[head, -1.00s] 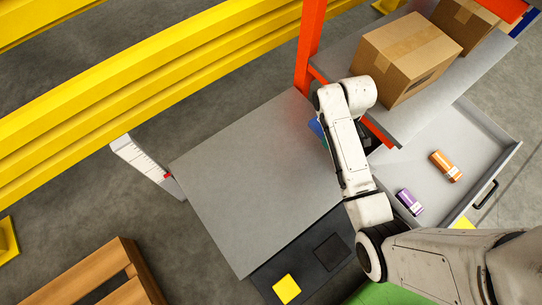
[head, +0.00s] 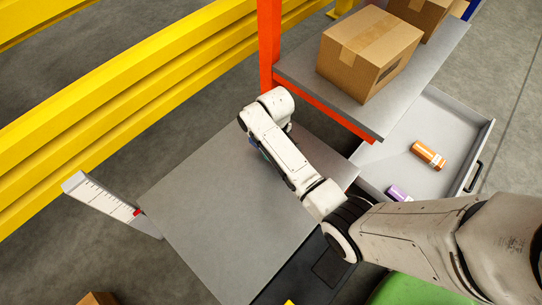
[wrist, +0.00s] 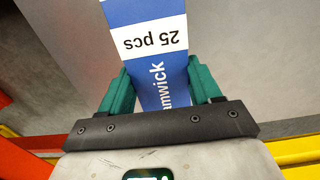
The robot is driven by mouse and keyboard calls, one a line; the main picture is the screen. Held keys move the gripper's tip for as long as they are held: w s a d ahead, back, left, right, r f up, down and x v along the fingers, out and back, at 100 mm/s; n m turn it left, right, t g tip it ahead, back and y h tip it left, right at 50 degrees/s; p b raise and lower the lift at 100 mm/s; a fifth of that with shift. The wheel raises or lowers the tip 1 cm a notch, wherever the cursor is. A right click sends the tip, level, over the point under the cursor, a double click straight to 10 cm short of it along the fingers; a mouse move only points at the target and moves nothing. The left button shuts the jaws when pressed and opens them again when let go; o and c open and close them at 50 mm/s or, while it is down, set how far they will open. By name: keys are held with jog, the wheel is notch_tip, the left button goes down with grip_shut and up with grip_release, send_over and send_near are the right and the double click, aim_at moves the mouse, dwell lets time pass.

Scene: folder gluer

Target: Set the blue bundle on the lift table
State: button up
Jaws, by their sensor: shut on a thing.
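The blue bundle (wrist: 160,72) has a white band reading "25 pcs" and fills the space between the teal fingers of my gripper (wrist: 160,86) in the wrist view. My gripper is shut on it. In the head view my wrist hides most of the gripper and bundle; only a small blue edge shows beside it. The lift table (head: 200,205) is a flat grey plate, and my wrist is above its far part. Its visible top is bare. The gap between bundle and table cannot be told.
A grey shelf (head: 310,82) on an orange frame (head: 269,45) holds cardboard boxes (head: 370,48), close right of my wrist. An open drawer (head: 440,115) holds an orange roll (head: 428,155) and a purple one (head: 398,194). A white scale post (head: 100,200) and yellow rail (head: 130,105) stand left.

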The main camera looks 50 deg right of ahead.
jog(key=shift+w+a+f, duration=0.15)
jog(key=shift+w+f, duration=0.2)
jog(key=shift+f, duration=0.05)
jog(key=shift+w+a+f+b, duration=0.15)
jog(key=shift+f+b, duration=0.8)
jog(key=shift+f, duration=0.8)
jog(key=shift+f, duration=0.15)
jog(key=o, duration=1.2)
jog(key=shift+c, duration=0.2)
